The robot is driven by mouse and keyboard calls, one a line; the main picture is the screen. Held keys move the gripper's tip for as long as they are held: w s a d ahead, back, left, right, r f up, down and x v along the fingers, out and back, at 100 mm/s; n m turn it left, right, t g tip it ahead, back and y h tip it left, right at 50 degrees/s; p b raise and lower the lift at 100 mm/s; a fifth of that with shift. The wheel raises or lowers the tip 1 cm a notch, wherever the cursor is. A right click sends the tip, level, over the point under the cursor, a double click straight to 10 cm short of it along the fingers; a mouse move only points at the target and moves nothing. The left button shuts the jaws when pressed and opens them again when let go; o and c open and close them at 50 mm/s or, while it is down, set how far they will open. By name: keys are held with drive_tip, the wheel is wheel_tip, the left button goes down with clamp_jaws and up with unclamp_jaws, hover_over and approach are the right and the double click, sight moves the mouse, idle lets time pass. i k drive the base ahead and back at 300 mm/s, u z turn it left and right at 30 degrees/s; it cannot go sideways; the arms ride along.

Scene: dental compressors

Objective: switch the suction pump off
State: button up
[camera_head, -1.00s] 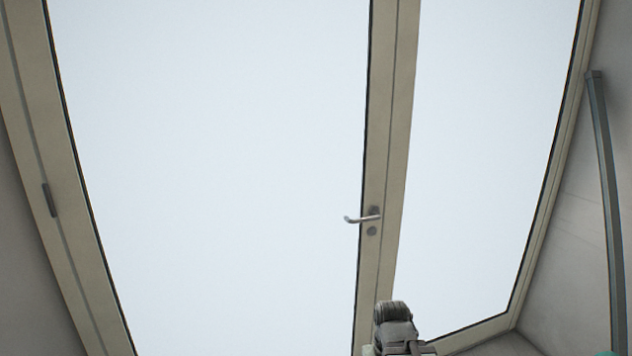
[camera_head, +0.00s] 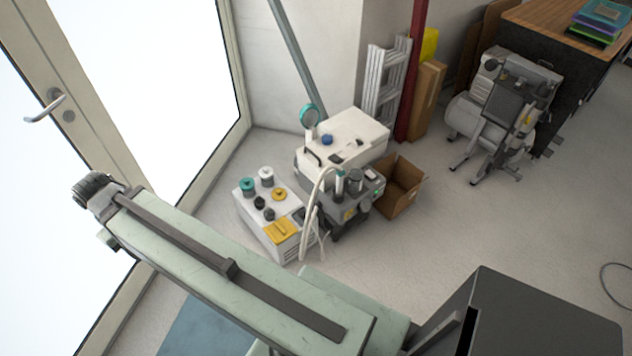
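No machine in view carries a label that I can read, so I cannot tell for certain which is the suction pump. A cream-topped unit (camera_head: 345,139) with a blue knob, a round green-rimmed part and a pale hose stands on the floor near the wall corner. A low white box (camera_head: 262,226) with green, white, black and yellow caps stands to its left. A grey compressor-like machine (camera_head: 497,110) stands further right. No switch position can be made out. My pale green arm crosses the lower left, far in front of the machines. My gripper's fingers are not visible.
A cardboard box (camera_head: 402,186) sits beside the cream unit. A ladder (camera_head: 385,80) and a red post (camera_head: 417,70) stand behind. A wooden-topped desk (camera_head: 570,35) is at upper right. A glass door (camera_head: 60,200) is at left. Open floor (camera_head: 430,240) lies between.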

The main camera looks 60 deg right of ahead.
sight(369, 172)
drive_tip(key=u, duration=0.7)
drive_tip(key=k, duration=0.7)
drive_tip(key=z, duration=3.75)
drive_tip(key=i, duration=0.45)
drive_tip(key=z, duration=0.25)
